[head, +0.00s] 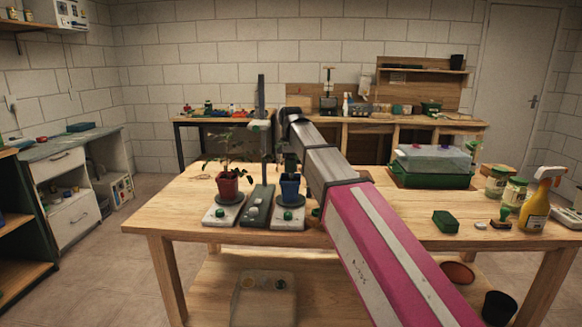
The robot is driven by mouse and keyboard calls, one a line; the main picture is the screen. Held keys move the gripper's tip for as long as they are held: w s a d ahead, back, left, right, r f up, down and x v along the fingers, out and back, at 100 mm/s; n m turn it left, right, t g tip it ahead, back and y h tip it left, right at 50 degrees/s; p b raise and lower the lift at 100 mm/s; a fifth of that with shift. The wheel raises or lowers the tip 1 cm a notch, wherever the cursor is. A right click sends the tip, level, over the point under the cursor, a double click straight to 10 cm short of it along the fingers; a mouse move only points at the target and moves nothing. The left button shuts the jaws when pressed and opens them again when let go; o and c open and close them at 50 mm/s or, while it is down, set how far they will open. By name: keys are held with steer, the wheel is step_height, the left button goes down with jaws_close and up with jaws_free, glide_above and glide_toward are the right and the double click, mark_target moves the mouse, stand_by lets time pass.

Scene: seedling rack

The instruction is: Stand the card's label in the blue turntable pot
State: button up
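The blue pot (290,188) stands on a pale turntable base (289,213) with a green knob, near the table's front edge. My arm reaches in from the lower right and bends down at its far end. My gripper (289,168) appears as a dark shape just above the blue pot, partly hidden by my arm. I cannot tell whether its fingers are open or whether they hold a label. Neither the card nor its label can be made out.
A red pot with a leafy plant (228,187) stands on a similar base to the left. A dark green post (261,120) rises between the bases. A lidded green tray (432,178), jars (497,181) and a yellow spray bottle (536,210) are at the right. The table's left end is clear.

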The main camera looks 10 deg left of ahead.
step_height(320, 180, up, 10)
steer(key=shift+f, duration=0.15)
steer(key=shift+r, duration=0.5)
